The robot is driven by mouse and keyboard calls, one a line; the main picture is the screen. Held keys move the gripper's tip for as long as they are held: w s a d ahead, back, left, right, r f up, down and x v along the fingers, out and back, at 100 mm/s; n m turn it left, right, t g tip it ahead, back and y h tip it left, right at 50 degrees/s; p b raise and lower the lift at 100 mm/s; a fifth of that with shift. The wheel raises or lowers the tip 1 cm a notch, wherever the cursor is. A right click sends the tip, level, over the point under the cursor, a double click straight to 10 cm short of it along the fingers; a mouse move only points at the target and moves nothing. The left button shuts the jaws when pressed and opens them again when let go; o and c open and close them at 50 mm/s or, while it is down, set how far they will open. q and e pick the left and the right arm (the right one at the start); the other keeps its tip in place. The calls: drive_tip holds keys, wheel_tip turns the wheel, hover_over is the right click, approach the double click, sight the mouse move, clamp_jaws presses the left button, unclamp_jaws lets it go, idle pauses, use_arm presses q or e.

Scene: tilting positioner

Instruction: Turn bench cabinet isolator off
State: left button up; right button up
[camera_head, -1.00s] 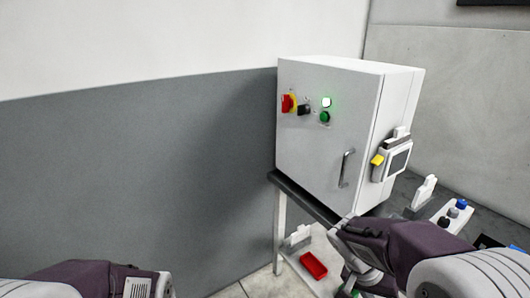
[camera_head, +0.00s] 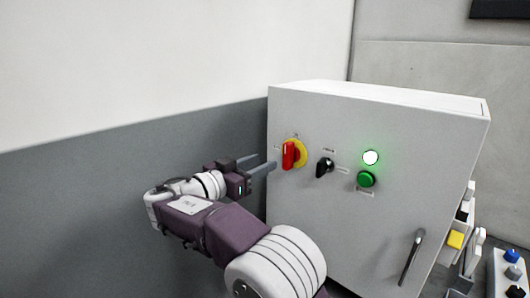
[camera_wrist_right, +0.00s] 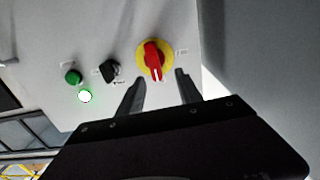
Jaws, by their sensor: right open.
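The isolator is a red handle on a yellow disc (camera_head: 290,154) at the upper left of the grey cabinet's (camera_head: 340,225) front. Its red handle stands upright in the head view. In the right wrist view the isolator (camera_wrist_right: 154,61) sits just beyond the fingertips, roughly between their lines. My right gripper (camera_head: 262,165) is open and empty, its two fingers pointing at the isolator from the left. It also shows in the right wrist view (camera_wrist_right: 160,82). The fingers look apart from the handle. My left gripper is out of view.
A black selector knob (camera_head: 325,167), a lit white lamp (camera_head: 371,157) and a green button (camera_head: 367,179) sit right of the isolator. A door handle (camera_head: 411,257) is lower right. A yellow-marked device (camera_head: 455,240) is on the cabinet's right side. The wall lies behind my right arm.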

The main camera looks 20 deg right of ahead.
sight(285, 154)
drive_tip(key=p+x, duration=0.1)
drive_tip(key=x, duration=0.1)
drive_tip(key=p+x, duration=0.1)
drive_tip(key=x, duration=0.2)
drive_tip(key=s+p+x, duration=0.1)
drive_tip(key=x, duration=0.1)
drive_tip(key=shift+d+r, duration=0.3)
drive_tip(key=shift+d, duration=0.3)
drive_tip(key=shift+w+d, duration=0.1)
drive_tip(key=shift+d, duration=0.25)
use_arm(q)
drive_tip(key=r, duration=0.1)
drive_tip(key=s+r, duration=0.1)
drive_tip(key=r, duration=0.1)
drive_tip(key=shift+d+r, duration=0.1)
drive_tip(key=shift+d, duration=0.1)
use_arm(e)
drive_tip(key=shift+w+f, duration=0.1)
drive_tip(key=shift+a, duration=0.1)
clamp_jaws()
